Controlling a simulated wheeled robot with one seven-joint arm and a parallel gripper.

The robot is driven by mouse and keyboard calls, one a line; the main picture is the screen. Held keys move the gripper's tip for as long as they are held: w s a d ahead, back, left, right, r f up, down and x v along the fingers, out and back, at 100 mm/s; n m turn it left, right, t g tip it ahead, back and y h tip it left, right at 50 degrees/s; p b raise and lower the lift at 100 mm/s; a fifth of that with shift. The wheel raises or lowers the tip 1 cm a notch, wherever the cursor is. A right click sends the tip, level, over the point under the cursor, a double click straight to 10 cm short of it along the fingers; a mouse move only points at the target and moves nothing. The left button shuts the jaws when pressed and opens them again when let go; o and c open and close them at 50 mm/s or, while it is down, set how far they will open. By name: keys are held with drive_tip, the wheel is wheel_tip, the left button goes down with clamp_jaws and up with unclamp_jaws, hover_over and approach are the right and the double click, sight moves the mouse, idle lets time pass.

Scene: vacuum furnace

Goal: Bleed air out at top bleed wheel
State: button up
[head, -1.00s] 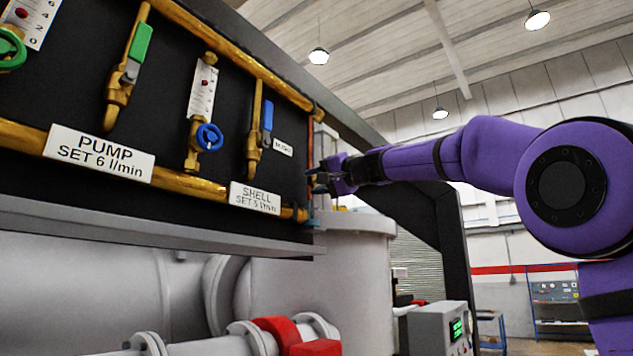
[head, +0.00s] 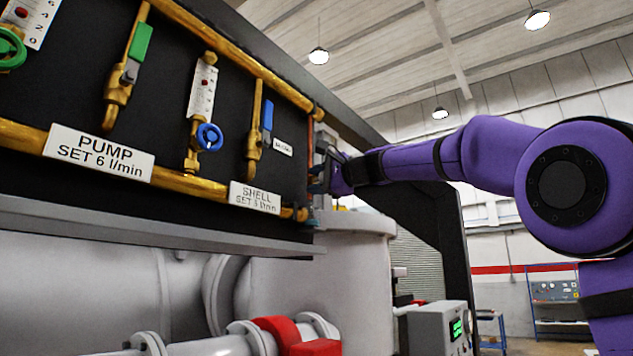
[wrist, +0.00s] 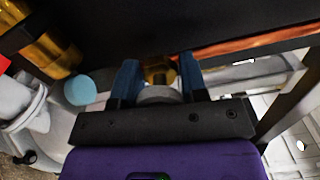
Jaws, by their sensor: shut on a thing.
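My gripper (head: 322,172) is at the right end of the black panel (head: 225,35), beside the end of the pipework. In the wrist view its two blue fingers (wrist: 159,78) stand on either side of a round grey wheel-like part (wrist: 160,94) with a brass fitting (wrist: 158,72) behind it. The fingers are closed on this grey part, which looks like the bleed wheel. Its lower edge is hidden by the gripper body. In the head view the wheel cannot be made out behind the gripper, and the small label (head: 283,147) near it is unreadable.
Left of my gripper are a blue-handled lever valve (head: 267,116), a blue handwheel (head: 209,137) and a brass lower pipe (head: 195,186). A grey vessel (head: 320,265) stands below. A control box (head: 440,328) is lower right. Open room lies right of the panel.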

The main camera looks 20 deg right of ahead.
drive_tip(key=shift+f, duration=0.1)
idle(0.4)
drive_tip(key=o, duration=0.9)
drive_tip(key=shift+o, duration=0.2)
drive_tip(key=shift+d, duration=0.1)
drive_tip(key=v, duration=1)
drive_tip(key=shift+s+d, duration=0.2)
drive_tip(key=shift+s, duration=0.1)
drive_tip(key=s+f+n+g+h, duration=0.3)
drive_tip(key=s+f, duration=0.7)
drive_tip(key=f, duration=0.5)
drive_tip(key=s+f+n+g+h, duration=0.3)
drive_tip(key=s+f, duration=0.7)
drive_tip(key=f, duration=0.5)
drive_tip(key=s+d+f+n+g+h, duration=0.1)
drive_tip(key=s+f+n+g+h, duration=0.2)
drive_tip(key=s+f+n, duration=0.3)
drive_tip(key=s+f+h, duration=0.1)
drive_tip(key=s+f, duration=0.3)
drive_tip(key=f, duration=0.6)
drive_tip(key=shift+s+h, duration=0.25)
drive_tip(key=shift+h, duration=0.05)
